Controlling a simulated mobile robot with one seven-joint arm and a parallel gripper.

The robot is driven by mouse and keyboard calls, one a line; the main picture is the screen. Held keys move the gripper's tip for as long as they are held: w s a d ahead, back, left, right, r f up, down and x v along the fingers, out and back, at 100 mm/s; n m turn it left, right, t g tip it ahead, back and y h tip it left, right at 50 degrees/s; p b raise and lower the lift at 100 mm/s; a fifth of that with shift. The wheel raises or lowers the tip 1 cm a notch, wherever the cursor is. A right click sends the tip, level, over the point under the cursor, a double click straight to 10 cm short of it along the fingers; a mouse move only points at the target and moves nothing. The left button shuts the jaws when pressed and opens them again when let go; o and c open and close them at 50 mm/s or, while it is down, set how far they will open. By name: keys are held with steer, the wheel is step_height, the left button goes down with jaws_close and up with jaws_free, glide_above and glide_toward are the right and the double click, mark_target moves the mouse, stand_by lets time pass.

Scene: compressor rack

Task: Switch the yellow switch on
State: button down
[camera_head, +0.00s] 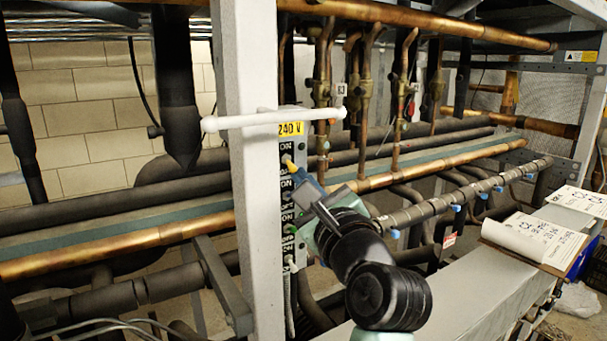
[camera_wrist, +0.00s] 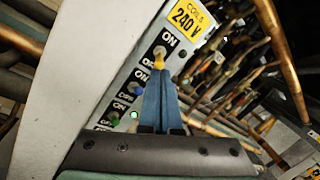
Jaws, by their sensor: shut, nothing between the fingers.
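The yellow switch (camera_head: 291,166) is the top one in a column of switches on a grey panel. In the wrist view the yellow switch (camera_wrist: 158,59) sits between an ON label above and an OFF label below, its lever pointing down in the picture. I cannot tell which setting it is in. My gripper (camera_head: 302,181) is shut and empty, in front of the panel. In the wrist view the blue fingertips of my gripper (camera_wrist: 160,74) are right at the lever's tip; they partly hide it, and I cannot tell whether they touch.
A yellow 240 V label (camera_head: 291,129) is above. A white horizontal bar (camera_head: 265,118) crosses a grey post (camera_head: 248,200) beside the panel. Copper pipes (camera_head: 400,175) run behind and right.

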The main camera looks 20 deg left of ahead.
steer(key=shift+s+d+r+p, duration=0.15)
steer(key=shift+r+p, duration=0.45)
steer(key=shift+p, duration=0.8)
steer(key=shift+r+p, duration=0.25)
steer(key=shift+p, duration=0.55)
steer(key=shift+s+f, duration=0.1)
steer(key=shift+d, duration=0.1)
